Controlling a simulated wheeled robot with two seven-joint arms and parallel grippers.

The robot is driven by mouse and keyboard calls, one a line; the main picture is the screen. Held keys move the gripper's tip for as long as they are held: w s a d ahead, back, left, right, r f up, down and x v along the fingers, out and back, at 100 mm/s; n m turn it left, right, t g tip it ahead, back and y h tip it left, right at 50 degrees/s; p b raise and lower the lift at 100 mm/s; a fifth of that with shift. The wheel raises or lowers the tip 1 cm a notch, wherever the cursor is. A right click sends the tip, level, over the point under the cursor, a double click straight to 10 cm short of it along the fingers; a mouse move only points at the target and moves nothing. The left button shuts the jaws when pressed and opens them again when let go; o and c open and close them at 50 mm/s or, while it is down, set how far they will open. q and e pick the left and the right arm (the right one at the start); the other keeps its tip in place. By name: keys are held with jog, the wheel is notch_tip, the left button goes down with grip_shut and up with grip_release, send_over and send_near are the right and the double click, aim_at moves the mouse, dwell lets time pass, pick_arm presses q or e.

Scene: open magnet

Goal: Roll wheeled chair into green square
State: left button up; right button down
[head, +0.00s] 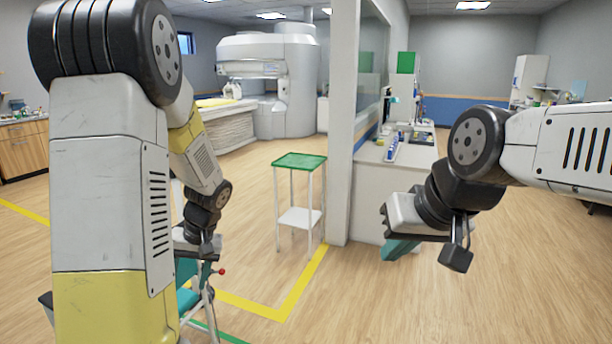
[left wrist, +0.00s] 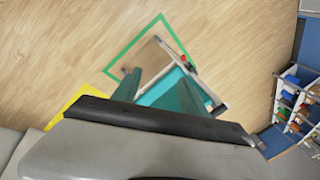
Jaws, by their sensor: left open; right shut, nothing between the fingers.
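The wheeled chair (head: 187,298) has teal padding and a pale metal frame with a red knob. In the head view it stands low at left, mostly hidden behind my left arm. In the left wrist view the chair (left wrist: 183,97) overlaps part of the green square outline (left wrist: 133,42) on the floor; I cannot tell whether all its wheels are inside. A piece of the green line (head: 222,336) shows at the bottom of the head view. My left gripper (head: 200,250) is open at the top of the chair, contact unclear. My right gripper (head: 420,245) is shut and empty, raised at right.
A green-topped stand (head: 299,161) is beside a white pillar (head: 343,120). Yellow floor tape (head: 292,293) runs in front of it. A scanner (head: 272,80) stands behind. Floor at right is clear.

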pick_arm(q)
jog(key=s+d+r+m+t+h, duration=0.1)
jog(key=s+d+r+t+h, duration=0.2)
jog(key=s+d+r, duration=0.4)
jog(key=s+d+r+m+t+h, duration=0.2)
jog(key=s+d+r, duration=0.4)
jog(key=r, duration=0.5)
jog(key=shift+s+d+r+m+t+h, duration=0.3)
jog(key=shift+s+d+r+t+h, duration=0.15)
jog(key=shift+s, duration=0.3)
